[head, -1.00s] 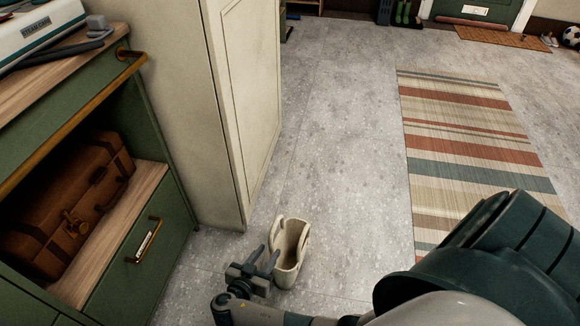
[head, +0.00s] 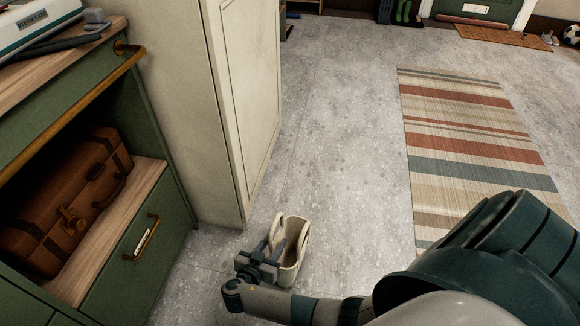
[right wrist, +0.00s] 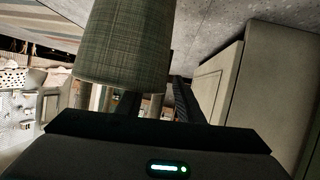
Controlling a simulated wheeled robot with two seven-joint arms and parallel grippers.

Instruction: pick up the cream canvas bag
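The cream canvas bag (head: 290,268) stands upright on the grey floor in the head view, its mouth open upward and its handles raised. My right gripper (head: 271,247) is at its left side, with the fingers apart and pointing at the handle on that side. The fingertips overlap the bag in the picture; I cannot tell whether they touch it. In the right wrist view, a shaded woven surface (right wrist: 125,45), apparently the bag, is close in front of the fingers (right wrist: 158,105), which stand apart. My left gripper is out of view.
A cream cabinet (head: 238,100) stands just behind and left of the bag. A green unit (head: 150,240) with a brown suitcase (head: 70,205) is at the left. A striped rug (head: 470,135) lies at the right. Floor between rug and cabinet is clear.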

